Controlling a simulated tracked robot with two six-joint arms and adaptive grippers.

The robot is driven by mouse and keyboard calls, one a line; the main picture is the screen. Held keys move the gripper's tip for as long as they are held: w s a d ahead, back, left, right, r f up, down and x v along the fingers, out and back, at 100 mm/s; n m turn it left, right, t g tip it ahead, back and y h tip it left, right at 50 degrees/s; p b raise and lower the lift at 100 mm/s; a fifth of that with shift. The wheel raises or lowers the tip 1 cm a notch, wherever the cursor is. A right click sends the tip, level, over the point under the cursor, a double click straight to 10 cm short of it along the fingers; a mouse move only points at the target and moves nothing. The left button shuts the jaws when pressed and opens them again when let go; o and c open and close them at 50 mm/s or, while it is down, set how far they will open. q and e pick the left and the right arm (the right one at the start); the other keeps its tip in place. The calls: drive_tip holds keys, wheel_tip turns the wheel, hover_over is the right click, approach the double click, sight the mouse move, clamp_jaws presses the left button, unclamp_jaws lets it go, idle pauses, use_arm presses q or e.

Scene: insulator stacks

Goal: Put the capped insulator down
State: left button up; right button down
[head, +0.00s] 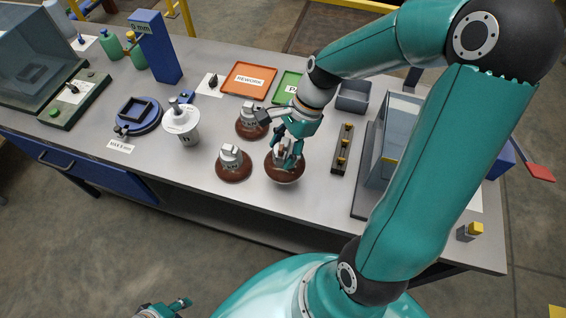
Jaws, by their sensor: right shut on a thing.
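My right gripper (290,156) comes down from above and is shut on a brown insulator (286,175), around its upper part. The fingers hide most of that part. The held insulator is roughly upright, near the front of the grey table; I cannot tell whether it touches the top. A second brown insulator with a grey cap (233,166) stands just to its left. A third brown insulator with a grey cap (250,125) stands behind them. My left gripper (178,305) is at the bottom edge, away from the table, partly cut off; its opening is unclear.
The orange REWORK tray (249,79) and a green tray (288,87) lie behind. A dark rack (342,150) and a clear-walled box (398,140) stand to the right. A white piece (182,125) and a blue round fixture (138,115) are at left. The front strip is clear.

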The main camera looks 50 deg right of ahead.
drive_tip(key=shift+f, duration=2.9)
drive_tip(key=shift+f+b, duration=0.15)
drive_tip(key=shift+b, duration=0.15)
drive_tip(key=shift+c, duration=1.6)
unclamp_jaws()
drive_tip(key=shift+s, duration=0.1)
drive_tip(key=v, duration=1.2)
drive_tip(key=shift+p, duration=0.35)
drive_tip(key=shift+a, duration=0.1)
